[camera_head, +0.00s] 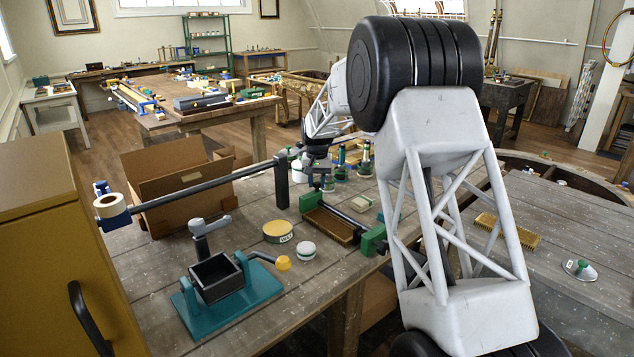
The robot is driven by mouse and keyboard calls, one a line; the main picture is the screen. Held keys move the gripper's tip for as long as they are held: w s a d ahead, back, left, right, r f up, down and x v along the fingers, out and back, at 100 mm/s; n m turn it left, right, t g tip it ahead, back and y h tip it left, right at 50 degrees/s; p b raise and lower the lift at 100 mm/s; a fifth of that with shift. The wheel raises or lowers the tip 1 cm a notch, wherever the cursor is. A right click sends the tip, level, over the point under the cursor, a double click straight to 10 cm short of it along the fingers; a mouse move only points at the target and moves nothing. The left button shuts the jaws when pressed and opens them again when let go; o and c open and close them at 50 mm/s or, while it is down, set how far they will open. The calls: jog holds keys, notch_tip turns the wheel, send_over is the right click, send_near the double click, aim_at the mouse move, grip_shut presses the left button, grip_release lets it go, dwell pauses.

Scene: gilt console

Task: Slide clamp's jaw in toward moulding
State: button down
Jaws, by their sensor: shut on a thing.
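A bar clamp lies on the grey plank bench, with a dark bar (338,216) and a green jaw at each end. The far-left jaw (311,200) is under my gripper, and the near-right jaw (373,240) is at the bench edge. A brown moulding (328,225) lies between the jaws alongside the bar. My gripper (318,184) points down and is shut at the far-left jaw. The fingertips are small and dark, so their exact contact is hard to see. Any gap between this jaw and the moulding is too small to judge.
A round yellow tin (278,231) and a white-lidded jar (306,251) stand left of the clamp. A teal-based vise (218,280) is farther left.

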jog(key=shift+s+d, duration=0.5)
jog(key=c, duration=0.8)
grip_release()
jog(key=shift+r, duration=0.1)
jog(key=shift+r, duration=3.8)
